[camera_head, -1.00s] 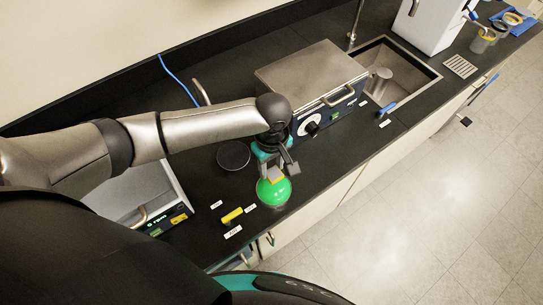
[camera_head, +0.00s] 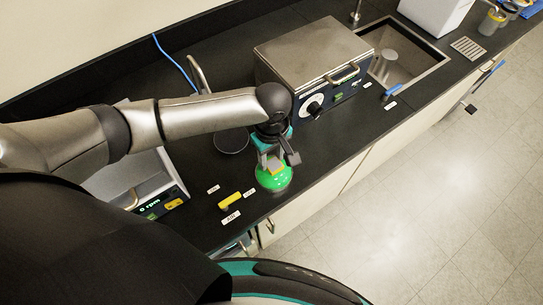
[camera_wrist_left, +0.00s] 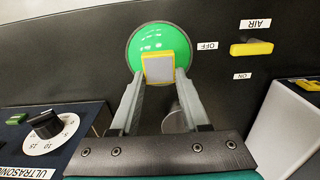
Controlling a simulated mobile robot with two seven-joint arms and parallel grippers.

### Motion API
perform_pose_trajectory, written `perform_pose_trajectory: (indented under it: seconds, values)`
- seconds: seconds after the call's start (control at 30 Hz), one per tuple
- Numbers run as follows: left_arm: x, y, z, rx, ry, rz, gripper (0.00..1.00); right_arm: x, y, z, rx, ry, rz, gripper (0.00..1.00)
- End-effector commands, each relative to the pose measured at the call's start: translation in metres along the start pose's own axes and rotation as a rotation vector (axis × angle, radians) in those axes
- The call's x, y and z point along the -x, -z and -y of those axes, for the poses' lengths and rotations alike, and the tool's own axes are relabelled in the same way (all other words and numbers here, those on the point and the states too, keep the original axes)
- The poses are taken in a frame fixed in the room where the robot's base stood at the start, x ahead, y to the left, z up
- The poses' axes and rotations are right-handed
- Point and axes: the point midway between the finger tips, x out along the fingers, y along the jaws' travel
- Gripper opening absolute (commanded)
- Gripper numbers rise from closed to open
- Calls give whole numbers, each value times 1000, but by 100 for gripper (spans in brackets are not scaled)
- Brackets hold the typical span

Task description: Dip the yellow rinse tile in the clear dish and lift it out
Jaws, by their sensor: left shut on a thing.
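My left gripper (camera_head: 272,160) is shut on the rinse tile (camera_head: 277,170), a small square with a yellow edge. In the left wrist view the tile (camera_wrist_left: 158,68) shows a grey face between the two fingertips (camera_wrist_left: 159,76). Beyond it is the round dish (camera_wrist_left: 160,38), which looks bright green with white glints. In the head view the tile and fingers overlap the upper part of the dish (camera_head: 273,182), near the front edge of the counter. I cannot tell whether the tile is inside the dish or just above it. My right gripper is not in view.
A yellow AIR handle (camera_head: 236,199) with labels stands left of the dish. A steel-topped ultrasonic unit (camera_head: 312,55) is behind, to the right. A dark round plate (camera_head: 231,140) lies behind left. A sink (camera_head: 405,58) is farther right; an rpm device (camera_head: 135,187) is left.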

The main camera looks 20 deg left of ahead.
Motion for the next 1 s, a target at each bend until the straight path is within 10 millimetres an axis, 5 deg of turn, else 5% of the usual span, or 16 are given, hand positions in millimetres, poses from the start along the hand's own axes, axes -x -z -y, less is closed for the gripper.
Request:
perform_pose_trajectory:
  seconds: [0.3, 1.0]
  values:
    - [-24, 0, 0, 1, 1, -1, 0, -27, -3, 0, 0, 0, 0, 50]
    - [-52, 0, 0, 1, 0, 0, 0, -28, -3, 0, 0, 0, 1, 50]
